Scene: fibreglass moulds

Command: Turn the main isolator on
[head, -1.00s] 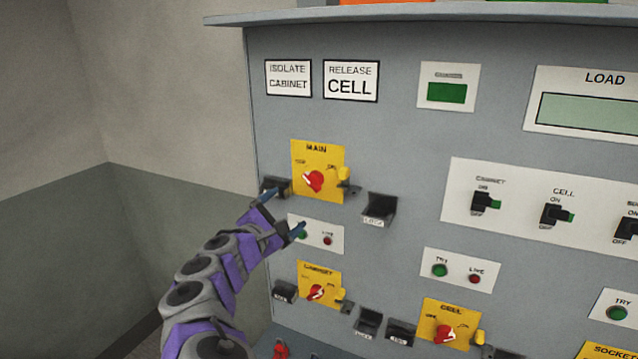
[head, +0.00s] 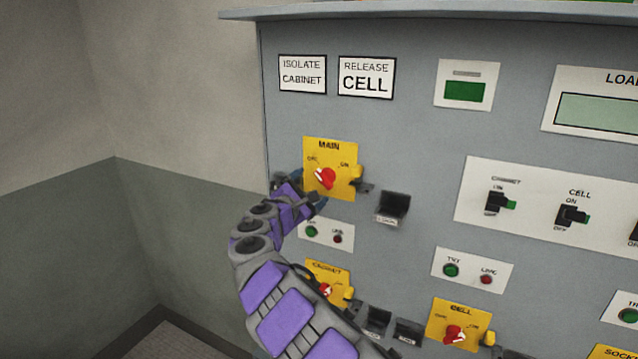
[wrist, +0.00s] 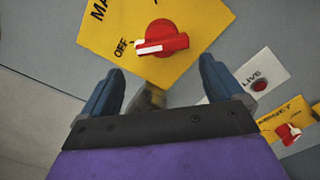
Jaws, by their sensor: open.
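The main isolator is a red rotary knob (head: 326,179) on a yellow plate (head: 345,150) marked MAIN, on the grey panel. In the wrist view the knob (wrist: 161,41) has a white pointer mark, which points to the left at OFF. My gripper (head: 307,190) is at the lower left of the yellow plate in the head view, partly hidden by my arm. In the wrist view its two blue fingers (wrist: 166,85) stand open and apart, with the knob just beyond and between them. I see no contact with the knob.
TRY and LIVE lamps (head: 326,234) sit just below the main plate. A black tray (head: 393,206) and a yellow tab (head: 357,171) project at its right. The cabinet isolator (head: 327,289) and cell isolator (head: 454,333) are lower down. Open space lies left of the panel.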

